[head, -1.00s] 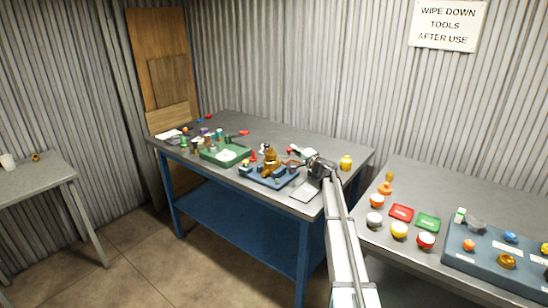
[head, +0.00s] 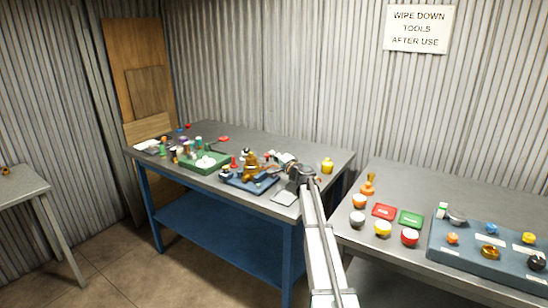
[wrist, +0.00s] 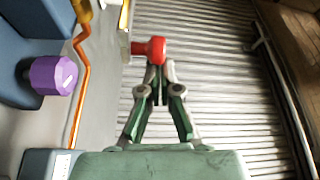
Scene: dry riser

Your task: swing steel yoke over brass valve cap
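A brass valve assembly (head: 251,168) stands on a blue base (head: 238,184) near the front of the blue-legged bench. The steel yoke and the cap are too small to tell apart in the head view. My gripper (head: 290,166) is just right of the brass assembly, above the bench. In the wrist view my gripper (wrist: 158,72) has its fingers close together, with only a narrow gap.
A purple knob (wrist: 54,75) and a bent orange rod (wrist: 80,90) are left of the fingers. A green tray (head: 190,165) is left of the assembly, and a yellow object (head: 327,166) is right. The right bench holds coloured cups and a blue-grey block (head: 440,245).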

